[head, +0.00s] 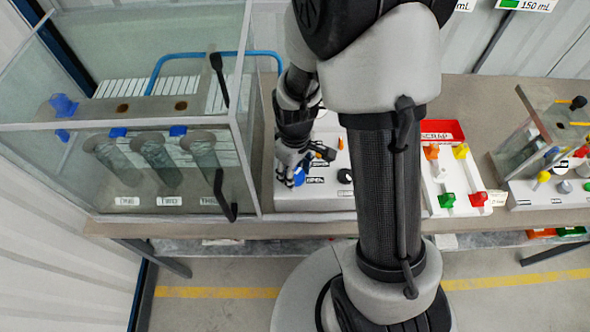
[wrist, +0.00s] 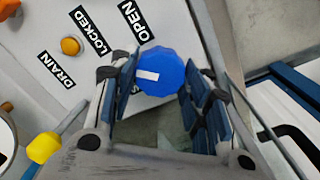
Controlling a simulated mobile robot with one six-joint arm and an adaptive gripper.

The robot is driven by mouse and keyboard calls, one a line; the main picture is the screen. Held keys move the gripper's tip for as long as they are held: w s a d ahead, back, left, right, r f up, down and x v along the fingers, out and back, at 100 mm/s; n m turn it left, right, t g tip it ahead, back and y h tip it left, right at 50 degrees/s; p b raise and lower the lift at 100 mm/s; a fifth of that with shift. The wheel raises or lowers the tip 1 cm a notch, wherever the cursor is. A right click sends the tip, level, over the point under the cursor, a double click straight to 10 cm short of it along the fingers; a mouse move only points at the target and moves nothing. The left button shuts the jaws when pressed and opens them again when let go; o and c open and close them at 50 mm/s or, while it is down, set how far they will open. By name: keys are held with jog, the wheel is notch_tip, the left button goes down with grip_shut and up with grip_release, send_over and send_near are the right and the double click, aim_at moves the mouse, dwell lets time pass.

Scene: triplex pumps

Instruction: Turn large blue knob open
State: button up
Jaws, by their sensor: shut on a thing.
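The large blue knob (wrist: 165,68) is on a white panel, with a white pointer mark on its face directed left in the wrist view. Labels OPEN (wrist: 137,21) and LOCKED (wrist: 91,30) stand beside it, and another label below it is partly hidden. My gripper (wrist: 163,86) has its fingers on both sides of the knob and is shut on it. In the head view my gripper (head: 291,170) reaches down to the panel's left side, where a bit of the blue knob (head: 300,177) shows.
An orange button (wrist: 70,46) and a DRAIN label lie left of the knob. A clear tank (head: 90,165) stands close left of my gripper. My arm hides part of the panel. A box with coloured valves (head: 455,175) is further right.

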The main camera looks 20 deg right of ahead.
jog(key=m, duration=0.5)
jog(key=shift+m, duration=2.5)
jog(key=o, duration=1.1)
jog(key=shift+c, duration=0.2)
notch_tip(320, 180, up, 12)
